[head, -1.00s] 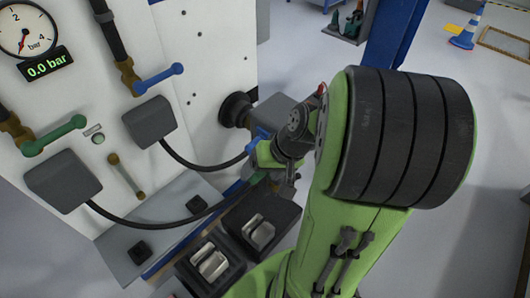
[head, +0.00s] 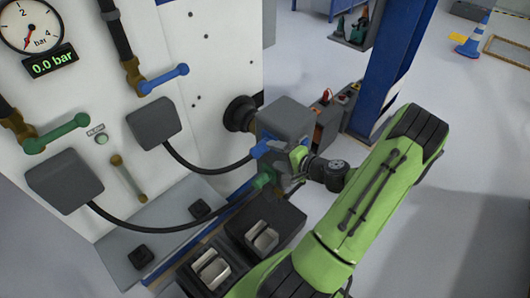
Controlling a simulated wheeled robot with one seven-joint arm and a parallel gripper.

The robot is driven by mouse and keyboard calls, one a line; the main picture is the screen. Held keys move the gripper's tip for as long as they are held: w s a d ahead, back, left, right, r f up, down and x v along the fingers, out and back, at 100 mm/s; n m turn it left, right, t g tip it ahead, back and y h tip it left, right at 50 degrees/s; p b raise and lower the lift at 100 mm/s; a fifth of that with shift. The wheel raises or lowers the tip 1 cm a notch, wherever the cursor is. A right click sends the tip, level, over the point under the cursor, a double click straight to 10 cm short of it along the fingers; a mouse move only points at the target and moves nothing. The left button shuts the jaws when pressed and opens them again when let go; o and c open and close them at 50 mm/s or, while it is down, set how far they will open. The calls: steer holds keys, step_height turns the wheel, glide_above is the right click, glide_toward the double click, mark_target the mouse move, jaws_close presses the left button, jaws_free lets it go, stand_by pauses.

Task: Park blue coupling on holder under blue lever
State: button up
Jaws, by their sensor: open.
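The blue coupling (head: 262,149) is on the end of a black hose, at the front of a grey block (head: 287,118) beside the white panel. The hose runs from a grey box (head: 153,124) below the blue lever (head: 163,79). A small black holder (head: 200,208) stands on the grey ledge under that lever. My gripper (head: 294,157) is open, just right of the blue coupling and close to it. The block and my wrist partly hide the fingers, so I cannot tell whether they touch the coupling.
A green coupling (head: 263,181) on a second hose sits just below the blue one. A second black holder (head: 141,256) is on the ledge, further left. Black trays with metal parts (head: 263,239) stand in front. A blue post (head: 383,75) rises behind my arm.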

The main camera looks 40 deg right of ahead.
mark_target(263, 152)
steer(key=x, duration=0.7)
steer(key=c, duration=1.2)
steer(key=shift+a+b, duration=0.1)
steer(key=shift+b, duration=0.2)
steer(key=shift+c, duration=0.2)
steer(key=shift+a+f, duration=0.1)
steer(key=shift+a+b, duration=0.95)
steer(key=shift+a, duration=1.4)
